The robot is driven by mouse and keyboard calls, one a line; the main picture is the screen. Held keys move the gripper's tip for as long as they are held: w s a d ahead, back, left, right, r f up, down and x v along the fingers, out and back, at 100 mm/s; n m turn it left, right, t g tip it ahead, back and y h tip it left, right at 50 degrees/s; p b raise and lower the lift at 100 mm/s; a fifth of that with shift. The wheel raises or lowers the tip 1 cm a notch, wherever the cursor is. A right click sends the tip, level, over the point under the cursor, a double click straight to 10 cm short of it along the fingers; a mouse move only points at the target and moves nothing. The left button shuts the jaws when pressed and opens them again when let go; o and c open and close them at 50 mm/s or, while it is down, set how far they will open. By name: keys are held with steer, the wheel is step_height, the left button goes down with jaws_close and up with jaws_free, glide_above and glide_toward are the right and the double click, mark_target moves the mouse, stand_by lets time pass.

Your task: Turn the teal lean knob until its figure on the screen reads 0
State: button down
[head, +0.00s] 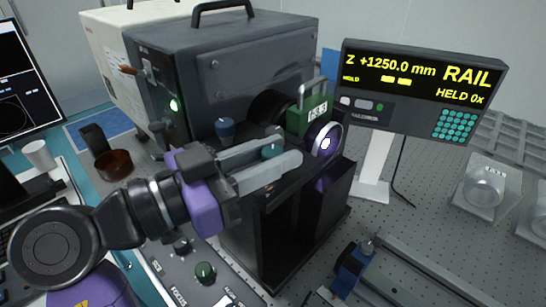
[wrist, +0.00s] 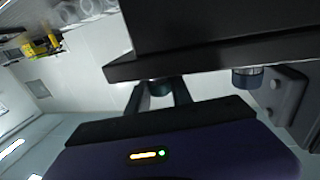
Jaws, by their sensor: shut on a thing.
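The teal lean knob (head: 271,147) stands on the dark shelf in front of the grey instrument box, its top showing between my fingers. My gripper (head: 272,160) is shut on this knob, one finger on each side. In the wrist view the teal knob (wrist: 160,87) shows between the two fingers, just below the dark shelf edge; its lower part is hidden. A screen (head: 415,78) at right reads Z +1250.0 mm, RAIL and HELD 0x. A dark monitor (head: 22,85) at far left shows a circle; no lean figure is readable there.
A dark blue knob (head: 225,128) stands left of the teal one. A green tagged block (head: 308,115) and a lens in a round mount (head: 324,141) are close to my fingertips at right. The grey box (head: 215,65) rises behind. A control panel with knobs lies below my arm.

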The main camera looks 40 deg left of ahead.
steer(key=c, duration=1.1)
jaws_free()
steer(key=shift+s, duration=0.1)
steer(key=b+v, duration=0.1)
steer(key=v, duration=0.6)
steer(key=shift+s+a, duration=0.15)
steer(key=shift+s, duration=0.15)
